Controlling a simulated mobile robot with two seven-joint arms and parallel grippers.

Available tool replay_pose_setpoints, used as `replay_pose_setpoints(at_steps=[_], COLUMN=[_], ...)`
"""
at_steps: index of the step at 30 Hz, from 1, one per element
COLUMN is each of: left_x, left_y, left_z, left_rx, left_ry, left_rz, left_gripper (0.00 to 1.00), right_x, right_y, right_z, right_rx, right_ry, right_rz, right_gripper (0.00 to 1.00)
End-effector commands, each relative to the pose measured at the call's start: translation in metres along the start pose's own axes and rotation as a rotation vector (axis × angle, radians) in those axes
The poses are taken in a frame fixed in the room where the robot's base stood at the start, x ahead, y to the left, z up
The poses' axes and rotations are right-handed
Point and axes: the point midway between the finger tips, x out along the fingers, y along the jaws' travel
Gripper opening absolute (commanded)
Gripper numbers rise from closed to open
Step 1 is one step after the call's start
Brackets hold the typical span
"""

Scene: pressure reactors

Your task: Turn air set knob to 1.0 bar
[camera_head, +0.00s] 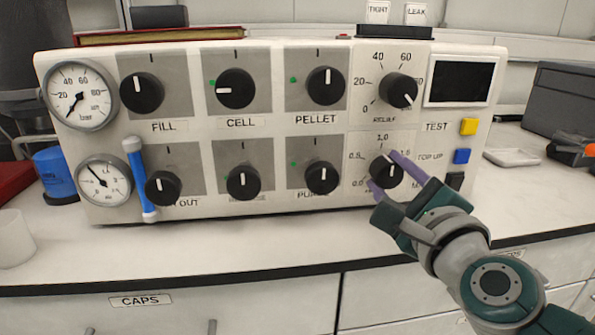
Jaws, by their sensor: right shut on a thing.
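The air set knob (386,171) is a black round knob at the lower right of the panel (270,118). Its printed scale shows 0.0, 0.5, 1.0 and 1.5 around it. Its white pointer line seems to point up, near 1.0, though the finger beside it makes the exact reading unsure. My right gripper (386,173) reaches in from the lower right. Its two purple fingers are shut on the air set knob, one on its lower left and one on its upper right. The label under the knob is mostly hidden. My left gripper is not in view.
The relief knob (398,91) sits directly above. The purge knob (321,177) is to the left. Yellow (468,127) and blue (461,156) buttons are to the right. The bench front is clear.

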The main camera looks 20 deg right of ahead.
Motion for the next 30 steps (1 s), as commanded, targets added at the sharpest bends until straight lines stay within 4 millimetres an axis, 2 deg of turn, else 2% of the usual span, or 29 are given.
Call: replay_pose_setpoints(at_steps=[18, 19, 26, 30], left_x=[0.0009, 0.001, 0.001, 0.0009], left_y=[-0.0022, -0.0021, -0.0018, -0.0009], left_z=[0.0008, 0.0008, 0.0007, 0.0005], left_rx=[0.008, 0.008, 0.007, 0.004], left_ry=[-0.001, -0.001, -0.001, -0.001], left_rz=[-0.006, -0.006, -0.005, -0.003], left_gripper=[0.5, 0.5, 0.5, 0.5], right_x=[0.0, 0.0, 0.0, 0.0], right_y=[-0.0002, -0.0002, -0.0002, -0.0001], right_z=[0.0, 0.0, 0.0, 0.0], right_rx=[0.04, 0.04, 0.039, 0.039], right_ry=[0.0, 0.0, 0.0, 0.0], right_rz=[0.0, 0.0, 0.0, 0.0], right_gripper=[0.0, 0.54, 0.8, 0.82])
